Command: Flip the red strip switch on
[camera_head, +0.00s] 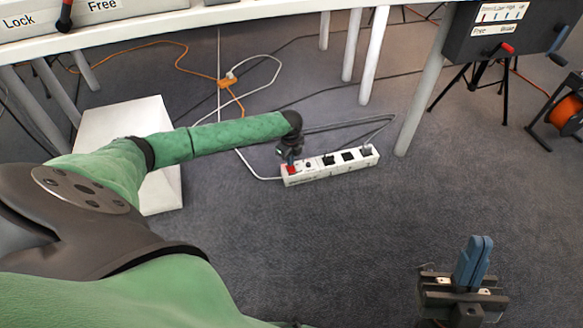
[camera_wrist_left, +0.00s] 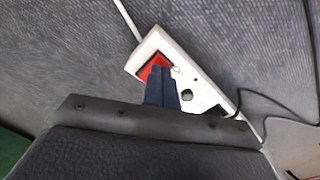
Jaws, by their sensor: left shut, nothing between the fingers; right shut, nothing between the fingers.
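A white power strip (camera_head: 340,170) lies on the grey carpet below the table. Its red switch (camera_head: 291,171) is at the strip's left end, partly hidden by my left gripper (camera_head: 290,160). In the left wrist view the red switch (camera_wrist_left: 154,68) sits at the upper end of the strip (camera_wrist_left: 145,52), with the shut fingertips of my left gripper (camera_wrist_left: 162,72) right at its lower edge. I cannot tell whether they touch it, nor the switch's position. My right gripper (camera_head: 475,250) is shut and empty, above the floor at the lower right.
A white table (camera_head: 250,14) with several legs stands above the strip. A white box (camera_head: 120,120) lies under my left arm. Cables and an orange junction (camera_head: 228,82) lie behind the strip. An orange cable reel (camera_head: 565,112) stands far right. Carpet in front is clear.

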